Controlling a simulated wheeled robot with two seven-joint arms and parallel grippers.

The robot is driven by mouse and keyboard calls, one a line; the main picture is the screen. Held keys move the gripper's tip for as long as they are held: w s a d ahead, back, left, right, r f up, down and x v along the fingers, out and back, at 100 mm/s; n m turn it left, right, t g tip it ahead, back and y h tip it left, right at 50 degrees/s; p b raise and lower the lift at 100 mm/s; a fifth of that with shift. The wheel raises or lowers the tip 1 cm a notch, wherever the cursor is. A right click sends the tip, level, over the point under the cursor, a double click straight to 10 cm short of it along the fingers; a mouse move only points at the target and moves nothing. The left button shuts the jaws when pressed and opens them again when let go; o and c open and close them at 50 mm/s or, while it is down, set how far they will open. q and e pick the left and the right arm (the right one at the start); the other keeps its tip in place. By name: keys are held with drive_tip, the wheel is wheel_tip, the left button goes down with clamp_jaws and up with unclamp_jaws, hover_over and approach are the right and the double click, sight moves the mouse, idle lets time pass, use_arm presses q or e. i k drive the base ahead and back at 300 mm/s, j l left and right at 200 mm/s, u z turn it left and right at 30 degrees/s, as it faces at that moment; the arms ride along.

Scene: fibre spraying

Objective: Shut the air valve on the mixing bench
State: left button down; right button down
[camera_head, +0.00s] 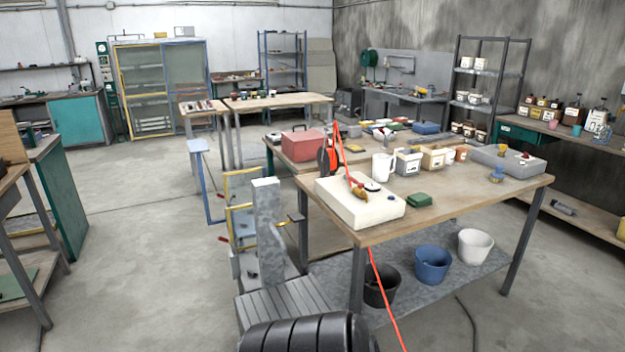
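The wooden-topped mixing bench (470,205) stands right of the middle. On its near left corner sits a white box (345,208) with a round gauge-like dark disc (372,186) on top. A small orange and brass-coloured fitting (358,189) sits on the box next to a red hose (341,150). It looks like the air valve, but it is too small to tell whether it is open or shut. The hose also hangs below the bench's front edge. Neither of my grippers is in view.
A white jug (383,166), several tubs and a green block (419,200) stand on the bench. Black, blue (432,264) and white buckets sit on its lower shelf. A grey metal stand (268,245) stands at the bench's left. Open floor (140,240) lies further left.

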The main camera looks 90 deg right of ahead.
sight(359, 185)
drive_tip(key=z, duration=1.85)
